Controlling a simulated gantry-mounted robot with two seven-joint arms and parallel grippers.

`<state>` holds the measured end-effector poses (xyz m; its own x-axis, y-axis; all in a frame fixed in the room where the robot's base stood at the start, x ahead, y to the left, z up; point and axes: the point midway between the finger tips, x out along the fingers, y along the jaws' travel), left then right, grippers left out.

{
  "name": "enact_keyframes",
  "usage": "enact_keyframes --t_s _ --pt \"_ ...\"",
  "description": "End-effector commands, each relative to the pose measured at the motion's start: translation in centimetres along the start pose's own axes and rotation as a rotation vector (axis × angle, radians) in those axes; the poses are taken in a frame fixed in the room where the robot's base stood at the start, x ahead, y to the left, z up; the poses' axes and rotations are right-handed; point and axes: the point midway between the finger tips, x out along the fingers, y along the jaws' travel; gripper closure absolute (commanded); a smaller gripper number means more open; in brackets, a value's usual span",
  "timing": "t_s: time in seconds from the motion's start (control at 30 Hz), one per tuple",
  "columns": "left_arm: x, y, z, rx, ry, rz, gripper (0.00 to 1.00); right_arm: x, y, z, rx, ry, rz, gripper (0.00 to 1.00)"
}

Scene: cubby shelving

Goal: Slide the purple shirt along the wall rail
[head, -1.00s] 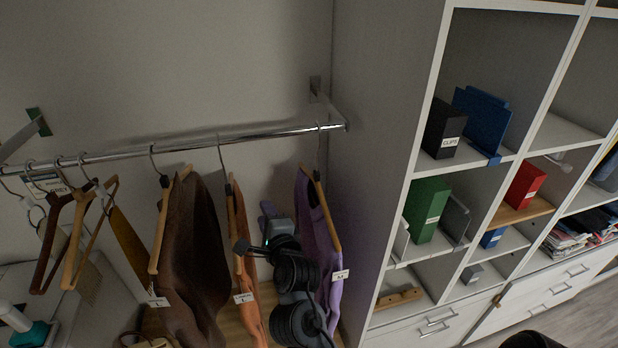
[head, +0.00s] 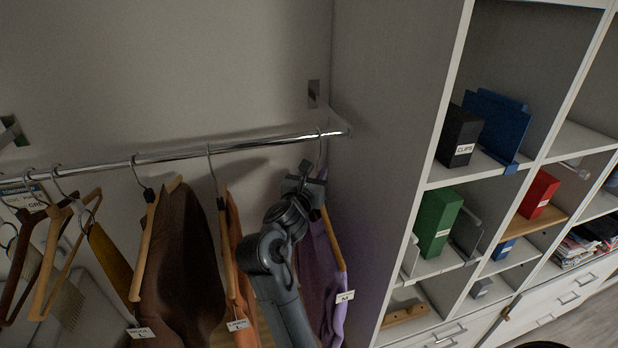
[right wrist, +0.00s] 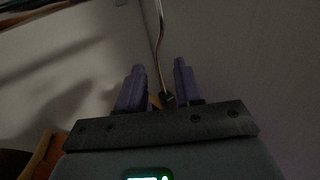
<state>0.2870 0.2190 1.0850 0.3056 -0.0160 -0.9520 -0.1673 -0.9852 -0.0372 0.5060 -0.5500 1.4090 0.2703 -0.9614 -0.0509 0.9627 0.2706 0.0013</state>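The purple shirt (head: 322,265) hangs on a wooden hanger at the right end of the chrome wall rail (head: 235,146), close to the shelf's side panel. Its metal hook shows in the right wrist view (right wrist: 158,50). My right gripper (head: 308,178) is at the hanger's neck, just below the rail, and my arm hides part of the shirt. In the right wrist view, its two fingers (right wrist: 158,88) stand apart, one on each side of the hook, with gaps visible. My left gripper is not in view.
An orange garment (head: 239,255) and a brown garment (head: 182,255) hang left of the shirt, with empty hangers (head: 60,255) farther left. The rail between the orange garment and the shirt is clear. The cubby panel (head: 385,150) bounds the right side.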

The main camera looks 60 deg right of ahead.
Motion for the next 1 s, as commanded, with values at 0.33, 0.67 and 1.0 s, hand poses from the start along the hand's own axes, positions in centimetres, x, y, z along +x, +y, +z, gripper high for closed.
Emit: enact_keyframes --t_s 0.33,0.67,1.0 --pt "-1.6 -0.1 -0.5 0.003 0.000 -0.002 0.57 4.3 0.0 0.2 -0.004 -0.002 0.000 0.65" --pt "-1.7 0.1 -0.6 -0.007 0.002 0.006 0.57 5.2 0.0 0.0 -0.001 -0.001 0.001 0.65" --pt "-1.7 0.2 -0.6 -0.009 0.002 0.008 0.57 5.2 0.0 0.0 -0.001 -0.001 0.001 0.94"
